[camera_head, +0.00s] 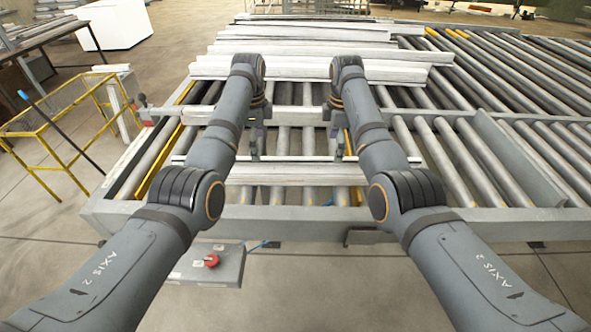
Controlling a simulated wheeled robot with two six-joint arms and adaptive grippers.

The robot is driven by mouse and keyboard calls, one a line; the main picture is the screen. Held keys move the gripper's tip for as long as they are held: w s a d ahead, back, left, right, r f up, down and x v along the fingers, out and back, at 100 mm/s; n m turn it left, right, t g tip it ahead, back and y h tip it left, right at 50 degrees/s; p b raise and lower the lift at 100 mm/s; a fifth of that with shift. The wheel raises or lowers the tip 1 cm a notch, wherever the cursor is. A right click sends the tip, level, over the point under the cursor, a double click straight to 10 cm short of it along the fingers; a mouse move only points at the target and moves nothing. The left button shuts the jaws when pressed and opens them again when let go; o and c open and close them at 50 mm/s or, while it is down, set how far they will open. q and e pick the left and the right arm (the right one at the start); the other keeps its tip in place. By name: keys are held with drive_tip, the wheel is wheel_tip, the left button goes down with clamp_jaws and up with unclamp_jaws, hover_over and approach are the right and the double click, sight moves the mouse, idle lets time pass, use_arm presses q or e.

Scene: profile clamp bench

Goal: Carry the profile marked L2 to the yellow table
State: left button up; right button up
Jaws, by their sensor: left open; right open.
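Several long pale grey profiles lie crosswise on a roller conveyor (335,213). The nearest profile (290,174) lies near its front edge, and another (290,116) lies behind it, partly hidden by my arms. No L2 mark is readable on any of them. My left gripper (256,152) points down at the left part of the nearest profile, and my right gripper (342,152) at its right part. Both are open; I cannot tell whether they touch it. No yellow table is clearly recognisable; a yellow tubular frame (45,132) stands on the floor at left.
More profiles (320,70) are stacked at the back of the conveyor. Bare rollers (450,150) extend to the right. A white block (113,25) stands back left.

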sight(262, 168)
use_arm(q)
drive_tip(key=f, duration=0.9)
drive_tip(key=shift+w, duration=0.25)
use_arm(e)
drive_tip(key=f, duration=0.9)
drive_tip(key=shift+w+d, duration=0.1)
drive_tip(key=shift+w, duration=0.15)
use_arm(q)
drive_tip(key=shift+f, duration=0.45)
use_arm(e)
drive_tip(key=shift+s+f, duration=0.1)
drive_tip(key=shift+f, duration=0.35)
use_arm(q)
drive_tip(key=shift+d+f, duration=0.1)
drive_tip(key=shift+f, duration=0.05)
use_arm(e)
drive_tip(key=shift+f, duration=0.2)
use_arm(q)
drive_tip(key=c, duration=0.6)
use_arm(e)
drive_tip(key=shift+r, duration=0.1)
drive_tip(key=c, duration=0.6)
use_arm(q)
drive_tip(key=c, duration=1.3)
use_arm(e)
drive_tip(key=c, duration=1.3)
